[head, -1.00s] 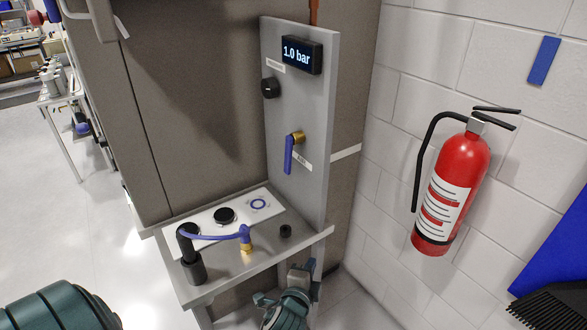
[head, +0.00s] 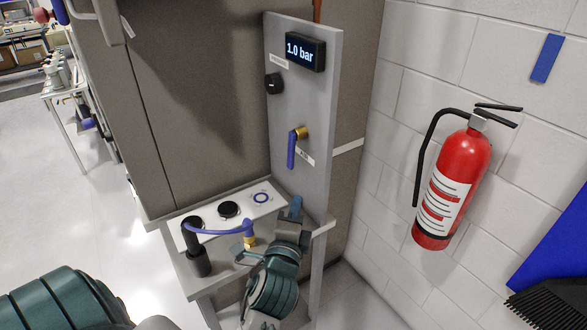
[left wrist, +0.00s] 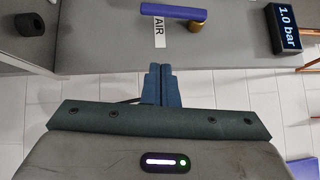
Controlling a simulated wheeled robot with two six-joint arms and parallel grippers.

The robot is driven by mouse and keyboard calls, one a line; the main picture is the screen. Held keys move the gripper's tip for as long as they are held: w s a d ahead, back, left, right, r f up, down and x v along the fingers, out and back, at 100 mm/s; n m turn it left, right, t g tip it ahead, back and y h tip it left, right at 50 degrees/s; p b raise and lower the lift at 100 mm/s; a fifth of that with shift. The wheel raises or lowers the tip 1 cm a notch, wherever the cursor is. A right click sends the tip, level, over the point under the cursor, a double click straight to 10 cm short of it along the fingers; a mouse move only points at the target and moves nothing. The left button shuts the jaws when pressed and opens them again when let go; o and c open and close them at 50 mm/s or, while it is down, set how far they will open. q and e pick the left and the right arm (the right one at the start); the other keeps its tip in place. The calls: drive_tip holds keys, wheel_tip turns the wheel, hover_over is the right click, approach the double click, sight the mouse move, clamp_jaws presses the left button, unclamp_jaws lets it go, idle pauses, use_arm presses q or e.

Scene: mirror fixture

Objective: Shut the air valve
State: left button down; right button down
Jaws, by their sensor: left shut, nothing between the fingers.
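The air valve has a blue lever (head: 291,152) on a brass body (head: 301,133), mounted on the grey upright panel (head: 312,100). The lever hangs straight down beside the AIR label (head: 307,157). In the left wrist view the lever (left wrist: 174,10) and brass body (left wrist: 195,27) lie beyond the fingertips. My left gripper (head: 296,203) is shut and empty, below the lever and apart from it. Its blue fingers (left wrist: 162,82) are together in the left wrist view. The display (head: 305,52) reads 1.0 bar. My right gripper is not in view.
A blue hose (head: 218,232) runs over the small shelf from a black post (head: 194,250) to a brass fitting (head: 249,241), close left of my left gripper. A black knob (head: 273,84) sits higher on the panel. A red extinguisher (head: 455,185) hangs on the right wall.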

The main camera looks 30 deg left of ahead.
use_arm(q)
drive_tip(key=p, duration=0.2)
approach(293, 169)
drive_tip(key=w+d+r, duration=0.2)
drive_tip(key=w+r, duration=0.2)
drive_tip(key=w+a+p, duration=0.1)
drive_tip(key=w+a, duration=0.1)
drive_tip(key=a, duration=0.1)
drive_tip(key=shift+a+p, duration=0.3)
drive_tip(key=shift+p, duration=0.1)
drive_tip(key=shift+f, duration=0.1)
